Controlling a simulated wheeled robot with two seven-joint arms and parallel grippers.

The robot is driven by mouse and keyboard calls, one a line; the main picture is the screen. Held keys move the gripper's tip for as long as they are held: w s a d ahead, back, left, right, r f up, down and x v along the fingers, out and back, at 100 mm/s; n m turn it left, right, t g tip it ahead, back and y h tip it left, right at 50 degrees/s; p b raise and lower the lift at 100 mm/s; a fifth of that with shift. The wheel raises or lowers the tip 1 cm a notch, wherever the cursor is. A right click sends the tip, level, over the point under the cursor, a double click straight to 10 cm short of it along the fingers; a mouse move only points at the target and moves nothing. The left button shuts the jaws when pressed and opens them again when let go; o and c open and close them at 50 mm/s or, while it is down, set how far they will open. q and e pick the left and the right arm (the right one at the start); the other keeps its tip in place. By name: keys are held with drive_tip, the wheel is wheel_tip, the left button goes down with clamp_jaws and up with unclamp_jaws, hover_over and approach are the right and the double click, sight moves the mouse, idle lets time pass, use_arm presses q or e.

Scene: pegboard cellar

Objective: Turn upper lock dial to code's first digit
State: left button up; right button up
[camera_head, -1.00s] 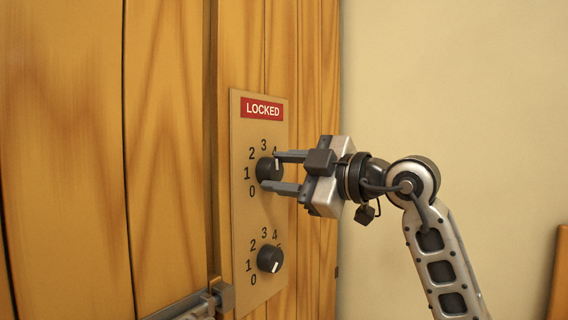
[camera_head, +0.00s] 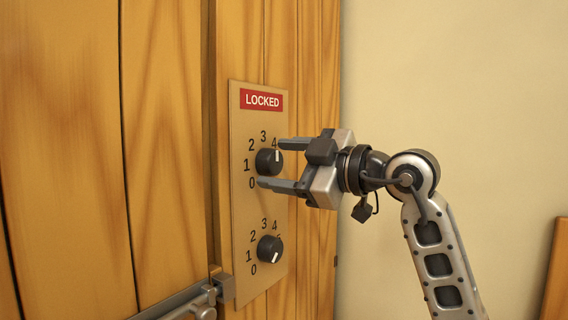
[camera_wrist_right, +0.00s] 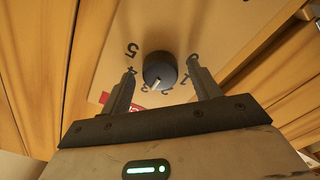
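The upper lock dial (camera_head: 266,162) is a black round knob with a white pointer mark on a tan plate (camera_head: 244,205). Its pointer is turned upward; in the right wrist view the dial (camera_wrist_right: 159,69) points close to the 3. Digits ring it; the 5 is hidden in the head view but shows in the wrist view. My right gripper (camera_head: 269,163) is open, with one finger above and one below the dial, and gaps show between fingers and knob in the wrist view. The lower dial (camera_head: 269,250) points down and right. My left gripper is out of view.
A red LOCKED sign (camera_head: 261,100) tops the plate, which is fixed to a wooden plank door (camera_head: 165,130). A grey metal latch (camera_head: 205,297) sits low beside the plate. The pale wall (camera_head: 450,80) at right is bare.

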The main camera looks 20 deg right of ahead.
use_arm(q)
drive_tip(key=b, duration=0.1)
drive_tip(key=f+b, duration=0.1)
drive_tip(key=b, duration=0.1)
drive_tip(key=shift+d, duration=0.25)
use_arm(e)
drive_tip(key=v, duration=1.6)
drive_tip(key=shift+f, duration=0.1)
